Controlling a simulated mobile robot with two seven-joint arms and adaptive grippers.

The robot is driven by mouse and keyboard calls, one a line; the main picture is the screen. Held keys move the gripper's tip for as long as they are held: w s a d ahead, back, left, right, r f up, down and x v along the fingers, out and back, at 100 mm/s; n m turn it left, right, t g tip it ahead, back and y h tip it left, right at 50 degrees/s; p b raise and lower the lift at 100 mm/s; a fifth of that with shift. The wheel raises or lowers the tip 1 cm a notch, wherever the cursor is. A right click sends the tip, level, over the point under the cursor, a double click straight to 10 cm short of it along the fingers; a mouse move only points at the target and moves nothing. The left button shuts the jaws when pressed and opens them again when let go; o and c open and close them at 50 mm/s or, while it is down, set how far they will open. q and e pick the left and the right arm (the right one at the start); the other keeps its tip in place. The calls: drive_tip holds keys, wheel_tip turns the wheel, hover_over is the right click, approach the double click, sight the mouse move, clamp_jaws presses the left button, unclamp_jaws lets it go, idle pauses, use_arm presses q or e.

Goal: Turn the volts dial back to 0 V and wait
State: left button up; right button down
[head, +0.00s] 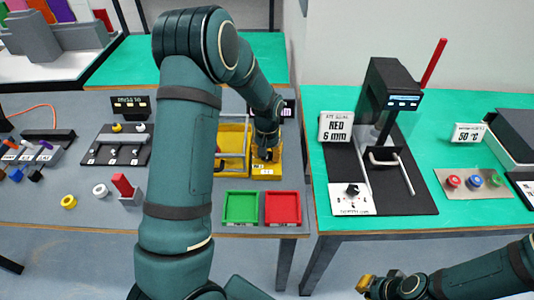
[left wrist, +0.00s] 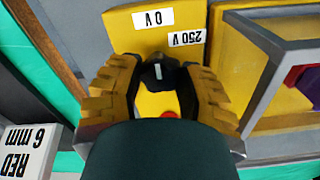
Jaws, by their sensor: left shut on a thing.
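The volts dial (left wrist: 158,75) is a dark knob with a white mark on a yellow panel (left wrist: 118,38). Its mark points up in the left wrist view, towards the 0 V label (left wrist: 153,18) rather than the 250 V label (left wrist: 187,37) to its right. My left gripper (head: 266,152) is shut on the dial, one yellow finger on each side. In the head view the gripper hides the dial on the yellow box (head: 258,172). My right gripper (head: 380,286) is at the bottom edge, away from the tables; its opening is unclear.
A yellow tester with a clear-sided guard (head: 232,142) adjoins the dial box. A green tray (head: 240,222) and a red tray (head: 283,222) lie in front. A black machine (head: 388,95) with a "RED 6 mm" sign (head: 336,127) stands on the green table to the right.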

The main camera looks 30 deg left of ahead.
use_arm(q)
drive_tip(key=o, duration=1.2)
wheel_tip(320, 180, up, 12)
